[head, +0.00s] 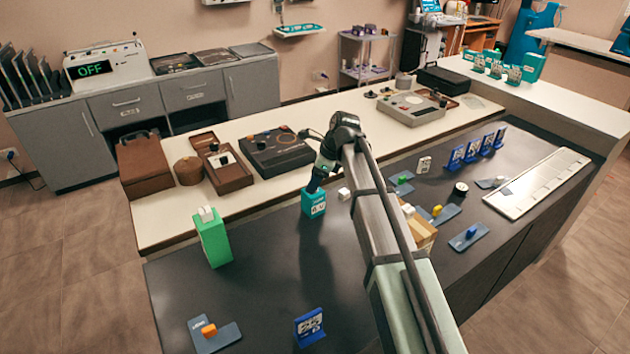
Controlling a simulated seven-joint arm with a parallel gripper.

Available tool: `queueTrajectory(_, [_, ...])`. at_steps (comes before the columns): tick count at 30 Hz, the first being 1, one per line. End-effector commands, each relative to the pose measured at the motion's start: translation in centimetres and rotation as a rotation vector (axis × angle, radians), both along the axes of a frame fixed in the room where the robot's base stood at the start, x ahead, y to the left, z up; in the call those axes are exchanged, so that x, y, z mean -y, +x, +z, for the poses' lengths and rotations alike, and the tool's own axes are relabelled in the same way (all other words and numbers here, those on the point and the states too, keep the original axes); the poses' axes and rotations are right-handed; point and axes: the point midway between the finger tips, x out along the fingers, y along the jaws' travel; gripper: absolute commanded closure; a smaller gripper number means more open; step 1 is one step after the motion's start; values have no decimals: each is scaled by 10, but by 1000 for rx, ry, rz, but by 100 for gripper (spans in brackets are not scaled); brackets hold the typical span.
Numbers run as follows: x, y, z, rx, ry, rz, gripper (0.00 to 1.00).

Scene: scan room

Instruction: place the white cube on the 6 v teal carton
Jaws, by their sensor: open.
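The teal carton (313,204) stands upright on the dark worktop, with a white label on its front whose print is small. My gripper (314,187) points down at the carton's top; its fingers are small and dark here, and I cannot tell whether they touch it. A small white cube (344,194) is just right of the carton, apart from the gripper. Other small white blocks sit on the tall green carton (214,242) and by the cardboard box (420,232). I cannot tell which white block is the task's cube. My gripper is open; nothing shows clearly between its fingers.
A blue card stand (309,326) and a slate tray with an orange block (209,330) are at the front. Coloured blocks, slate trays and blue cards (472,150) crowd the right, near a long white panel (523,184).

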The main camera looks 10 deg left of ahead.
Motion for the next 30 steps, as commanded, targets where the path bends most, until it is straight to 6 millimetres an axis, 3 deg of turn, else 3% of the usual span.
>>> queueTrajectory(18, [38,1,91,1,0,0,44])
queueTrajectory(30, [46,0,109,0,0,0,44])
